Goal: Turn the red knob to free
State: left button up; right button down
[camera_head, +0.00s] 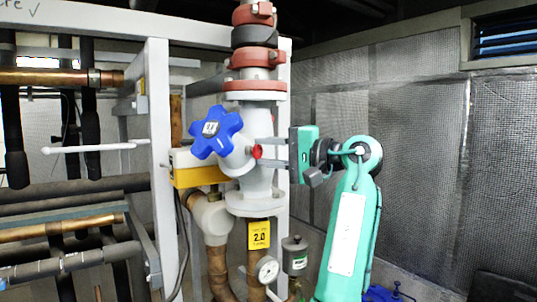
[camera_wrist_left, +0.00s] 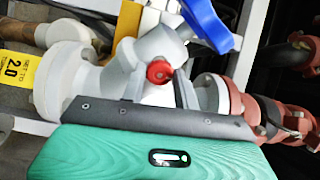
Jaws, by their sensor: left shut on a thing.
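The small red knob (camera_head: 257,151) sticks out from the right side of the white valve body (camera_head: 241,160). In the left wrist view the red knob (camera_wrist_left: 159,72) is near the middle, its round end facing the camera. My left gripper (camera_head: 264,152) reaches it from the right, with one grey finger above and one below. The fingers are shut on the red knob. Their exact contact is partly hidden by the dark gripper edge in the left wrist view. My right gripper is in neither view.
A blue star-shaped handwheel (camera_head: 215,131) is on the valve's left side. A yellow box (camera_head: 195,171) is below it. White frame posts (camera_head: 158,150) stand left. The space before the right wall is mostly open.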

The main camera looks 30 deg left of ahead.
pick_arm(q)
jog(key=o, duration=1)
jog(key=shift+c, duration=0.2)
jog(key=shift+d, duration=0.1)
jog(key=shift+d+f+b, duration=0.1)
jog(key=shift+d+b, duration=0.2)
jog(key=shift+d, duration=0.05)
jog(key=w+d+b, duration=0.1)
jog(key=d+b, duration=0.3)
jog(key=d, duration=0.8)
jog(key=shift+w+d, duration=0.15)
jog(key=shift+d, duration=0.25)
